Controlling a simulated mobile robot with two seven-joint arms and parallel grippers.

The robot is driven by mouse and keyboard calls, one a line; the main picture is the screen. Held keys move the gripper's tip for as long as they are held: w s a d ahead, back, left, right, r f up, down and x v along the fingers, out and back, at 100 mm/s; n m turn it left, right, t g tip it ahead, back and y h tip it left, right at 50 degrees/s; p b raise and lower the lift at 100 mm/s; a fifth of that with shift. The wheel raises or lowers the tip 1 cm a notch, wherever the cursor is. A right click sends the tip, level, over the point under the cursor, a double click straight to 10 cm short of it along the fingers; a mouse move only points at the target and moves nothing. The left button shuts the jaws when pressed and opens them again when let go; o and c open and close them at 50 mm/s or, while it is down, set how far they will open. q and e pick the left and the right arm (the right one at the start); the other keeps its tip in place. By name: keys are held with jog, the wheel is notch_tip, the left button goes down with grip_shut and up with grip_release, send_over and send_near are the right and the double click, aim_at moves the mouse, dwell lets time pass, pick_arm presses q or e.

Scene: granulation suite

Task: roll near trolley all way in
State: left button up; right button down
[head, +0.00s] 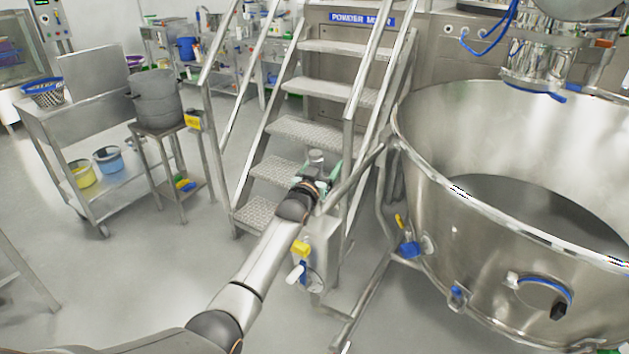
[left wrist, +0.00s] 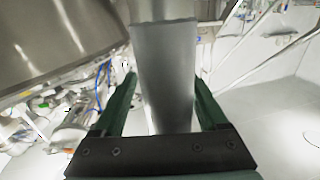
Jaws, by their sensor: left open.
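A large round steel bowl (head: 480,235) on a tubular wheeled frame, the nearest trolley-like thing, fills the right of the head view. A steel bar (head: 357,172) runs from its rim side down toward my left gripper. My left gripper (head: 318,172) is at the far end of my arm, in front of the steps, near this bar. In the left wrist view my left gripper (left wrist: 163,100) is open, its two green fingers on either side of a flat grey metal bar (left wrist: 165,60). Whether the fingers touch it I cannot tell. My right gripper is not in view.
Steel steps (head: 310,130) with handrails stand behind my gripper. A steel cart (head: 75,110) with buckets and a stand (head: 160,130) with a grey tub are at the left. A powder mixer unit (head: 545,50) hangs above the bowl.

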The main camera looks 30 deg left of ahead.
pick_arm(q)
jog(key=s+d+p, duration=0.1)
jog(key=s, duration=1)
jog(key=shift+d+p, duration=0.3)
jog(key=shift+p, duration=0.1)
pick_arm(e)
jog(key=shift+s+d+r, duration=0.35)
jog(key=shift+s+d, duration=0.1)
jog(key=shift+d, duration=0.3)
